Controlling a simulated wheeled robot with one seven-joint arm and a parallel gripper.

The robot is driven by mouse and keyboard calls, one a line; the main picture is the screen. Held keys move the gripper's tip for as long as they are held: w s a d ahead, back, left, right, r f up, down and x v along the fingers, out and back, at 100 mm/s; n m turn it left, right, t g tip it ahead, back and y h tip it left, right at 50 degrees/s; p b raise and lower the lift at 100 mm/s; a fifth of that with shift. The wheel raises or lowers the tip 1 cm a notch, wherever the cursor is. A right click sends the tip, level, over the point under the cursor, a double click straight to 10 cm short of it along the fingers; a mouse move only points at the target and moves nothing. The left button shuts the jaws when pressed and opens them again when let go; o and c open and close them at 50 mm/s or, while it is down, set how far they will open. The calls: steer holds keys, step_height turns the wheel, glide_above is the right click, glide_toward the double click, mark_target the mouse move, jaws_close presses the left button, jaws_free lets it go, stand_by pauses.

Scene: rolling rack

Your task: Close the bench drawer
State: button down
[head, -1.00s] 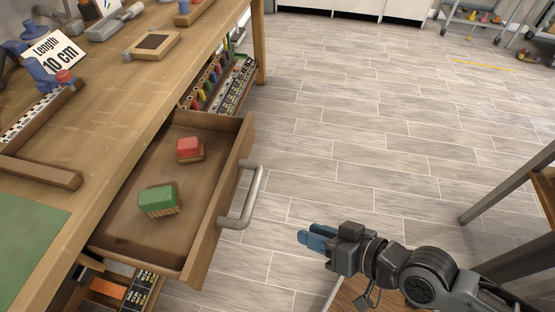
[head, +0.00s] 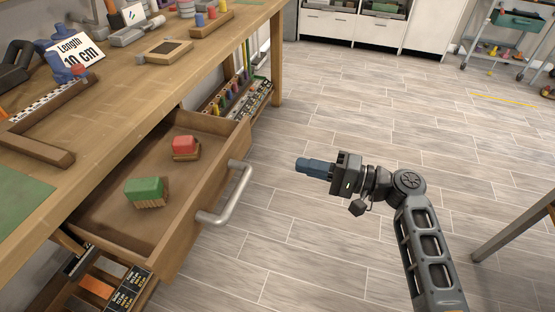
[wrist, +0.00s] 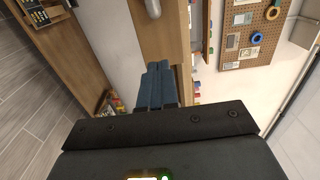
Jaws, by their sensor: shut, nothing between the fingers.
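The bench drawer (head: 203,218) is pulled out from under the workbench, with a metal bar handle (head: 230,196) on its front. A green-topped brush (head: 146,191) and a red-topped brush (head: 185,147) lie inside it. My gripper (head: 301,165) is shut and empty, its blue fingers pointing left toward the drawer front. It is apart from the handle, to its right over the floor. In the wrist view my fingers (wrist: 158,84) are together, and part of the handle (wrist: 153,8) shows beyond them at the top edge against the wooden drawer front.
The workbench top (head: 120,95) holds a "Length 10 cm" sign (head: 77,47), a wooden frame and several tools. Open trays of small parts (head: 235,100) sit below the bench top. A metal rack leg (head: 515,228) stands at the right.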

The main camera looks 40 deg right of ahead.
mark_target(179, 136)
steer(key=p+x, duration=0.1)
steer(key=x, duration=1.3)
steer(key=shift+a+f, duration=0.1)
steer(key=b+x, duration=0.9)
steer(key=x, duration=1)
steer(key=shift+w, duration=0.1)
